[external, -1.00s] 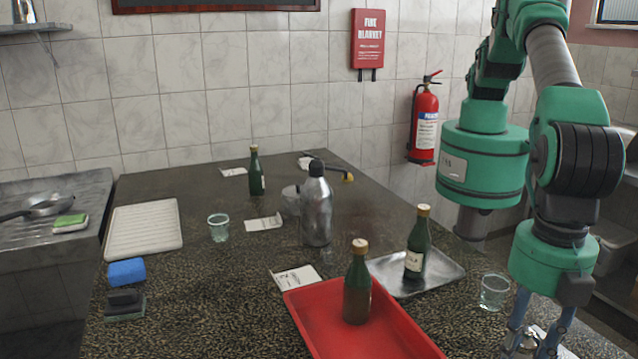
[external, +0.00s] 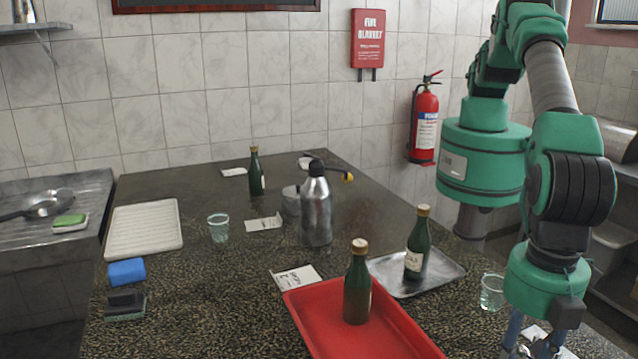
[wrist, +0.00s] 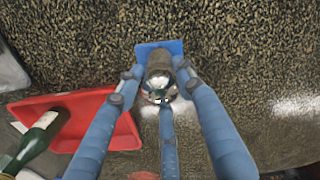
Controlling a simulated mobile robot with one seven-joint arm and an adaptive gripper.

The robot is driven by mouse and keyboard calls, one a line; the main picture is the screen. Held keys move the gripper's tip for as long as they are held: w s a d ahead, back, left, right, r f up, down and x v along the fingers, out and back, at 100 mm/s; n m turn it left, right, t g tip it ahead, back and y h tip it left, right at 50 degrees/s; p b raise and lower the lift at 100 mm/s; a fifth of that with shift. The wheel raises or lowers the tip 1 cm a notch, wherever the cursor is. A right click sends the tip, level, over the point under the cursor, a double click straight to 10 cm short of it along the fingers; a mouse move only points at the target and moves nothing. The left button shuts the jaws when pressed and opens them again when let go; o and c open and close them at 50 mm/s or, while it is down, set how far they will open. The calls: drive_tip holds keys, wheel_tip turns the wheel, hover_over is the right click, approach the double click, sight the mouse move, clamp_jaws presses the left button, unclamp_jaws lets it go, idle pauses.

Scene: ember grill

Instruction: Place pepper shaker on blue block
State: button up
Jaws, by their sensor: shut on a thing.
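My gripper (wrist: 160,80) has long blue fingers and is shut on the pepper shaker (wrist: 158,88), which has a shiny rounded metal top and a darker body. In the wrist view, the blue block (wrist: 174,46) shows as a flat blue square directly behind the shaker. The shaker covers much of the block, and I cannot tell whether they touch. In the external view, my gripper's fingers (external: 530,345) are at the bottom right edge, with their tips cut off. The blue block under the shaker is not visible there.
A red tray (external: 398,333) with a green bottle (external: 357,290) lies left of my gripper. A glass (external: 492,291) stands close by. Behind are a metal tray (external: 440,274) with another bottle (external: 417,245) and a silver flask (external: 316,210).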

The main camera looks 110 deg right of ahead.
drive_tip(key=shift+f, duration=0.1)
drive_tip(key=o, duration=1.4)
drive_tip(key=shift+c, duration=0.2)
wheel_tip(320, 180, up, 12)
drive_tip(key=shift+r+b, duration=0.15)
drive_tip(key=shift+b, duration=0.75)
drive_tip(key=shift+d, duration=0.1)
